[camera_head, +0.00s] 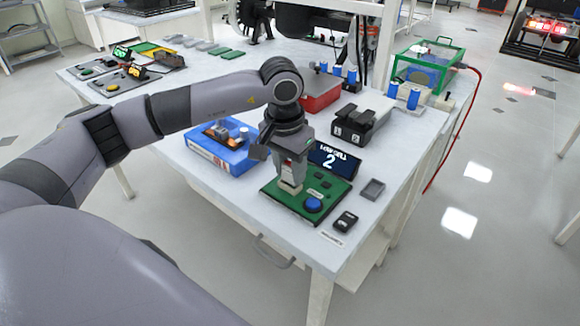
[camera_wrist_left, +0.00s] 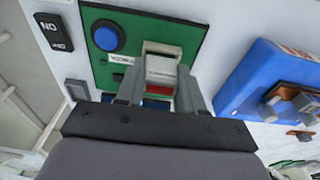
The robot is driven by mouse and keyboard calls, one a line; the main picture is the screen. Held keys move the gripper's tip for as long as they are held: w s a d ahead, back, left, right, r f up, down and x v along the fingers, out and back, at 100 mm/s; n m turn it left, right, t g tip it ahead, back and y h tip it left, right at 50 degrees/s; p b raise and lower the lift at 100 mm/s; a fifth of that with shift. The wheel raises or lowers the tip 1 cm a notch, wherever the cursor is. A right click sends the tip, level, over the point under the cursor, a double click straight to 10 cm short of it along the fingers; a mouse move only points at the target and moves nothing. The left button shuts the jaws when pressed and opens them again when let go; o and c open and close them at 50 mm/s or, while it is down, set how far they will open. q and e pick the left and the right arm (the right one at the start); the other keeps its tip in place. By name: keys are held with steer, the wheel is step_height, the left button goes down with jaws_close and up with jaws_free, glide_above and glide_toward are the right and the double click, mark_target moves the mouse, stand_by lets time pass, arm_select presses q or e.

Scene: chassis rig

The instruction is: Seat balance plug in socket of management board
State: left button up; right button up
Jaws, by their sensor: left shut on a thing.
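The green management board (camera_head: 330,197) lies on the white table, with a blue button (camera_head: 313,205) and a display (camera_head: 333,161) that reads 2. My left gripper (camera_head: 290,178) points down over the board's left part. In the left wrist view its fingers (camera_wrist_left: 160,75) are shut on the balance plug (camera_wrist_left: 160,68), a pale grey block with a red part below. A beige socket (camera_wrist_left: 162,48) shows just beyond the plug, beside the blue button. The plug is at the socket, but the fingers hide the contact and I cannot tell how deep it sits. My right gripper is not in view.
A blue tray (camera_head: 222,157) with parts stands left of the board. A black switch (camera_head: 345,221) and a small grey tray (camera_head: 372,189) lie to its right. A dark two-slot holder (camera_head: 358,124) and a red box (camera_head: 320,92) stand behind.

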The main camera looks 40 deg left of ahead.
mark_target(289, 163)
arm_select(q)
steer(key=shift+f+b, duration=0.55)
steer(key=shift+b, duration=0.05)
stand_by(0.6)
steer(key=o, duration=1.2)
steer(key=r, duration=0.7)
steer(key=shift+s+r, duration=0.1)
steer(key=shift+s, duration=0.3)
